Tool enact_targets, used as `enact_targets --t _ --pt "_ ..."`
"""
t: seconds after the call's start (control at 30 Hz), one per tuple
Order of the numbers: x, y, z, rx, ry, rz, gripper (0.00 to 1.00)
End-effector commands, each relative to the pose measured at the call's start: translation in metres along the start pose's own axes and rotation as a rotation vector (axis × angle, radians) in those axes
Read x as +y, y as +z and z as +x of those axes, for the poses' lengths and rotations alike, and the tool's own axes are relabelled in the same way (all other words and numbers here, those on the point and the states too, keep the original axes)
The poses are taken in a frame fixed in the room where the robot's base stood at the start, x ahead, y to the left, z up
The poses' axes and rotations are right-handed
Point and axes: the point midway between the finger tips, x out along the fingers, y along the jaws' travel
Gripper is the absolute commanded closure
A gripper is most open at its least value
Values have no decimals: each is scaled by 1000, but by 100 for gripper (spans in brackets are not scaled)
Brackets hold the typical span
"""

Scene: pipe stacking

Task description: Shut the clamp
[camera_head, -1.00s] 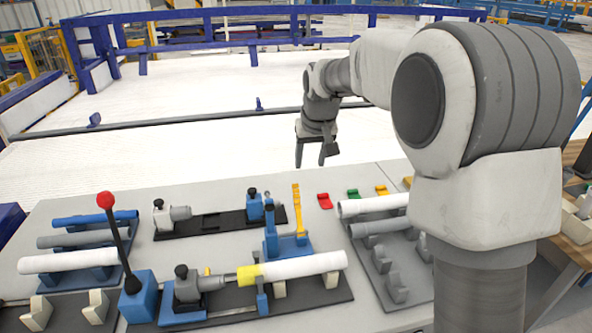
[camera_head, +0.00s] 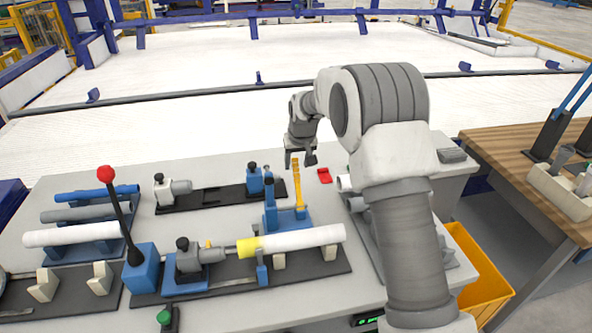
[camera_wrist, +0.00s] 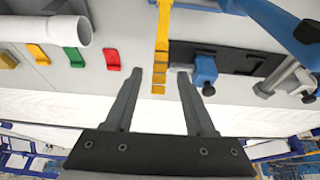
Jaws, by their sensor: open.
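The clamp has a blue body (camera_head: 272,217) and a long yellow lever (camera_head: 298,196). The lever points away from the clamped-in side, toward the back of the table. A white pipe with a yellow end (camera_head: 300,239) lies in front of the clamp body. My gripper (camera_head: 300,162) is open and empty, above the table just behind the lever's far end. In the wrist view the yellow lever (camera_wrist: 161,45) runs up between my open fingertips (camera_wrist: 160,73). I see no contact with it, and the exact height gap is unclear.
A black fixture (camera_head: 225,197) with a blue block stands left of the lever. A red piece (camera_head: 324,175) lies just right of it. A red-knobbed stick (camera_head: 106,174) rises at the left, by a pipe rack. A yellow bin (camera_head: 478,275) stands at the right.

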Motion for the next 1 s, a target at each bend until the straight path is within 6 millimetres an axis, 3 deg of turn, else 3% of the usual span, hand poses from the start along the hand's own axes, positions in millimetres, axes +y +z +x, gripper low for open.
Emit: enact_targets --t 0.1,0.3,0.7,1.0 --pt "0 1 22 -2 0 0 45" --pt "0 0 41 0 0 0 45" --pt "0 0 46 0 0 0 47" --pt "0 0 46 0 0 0 100"
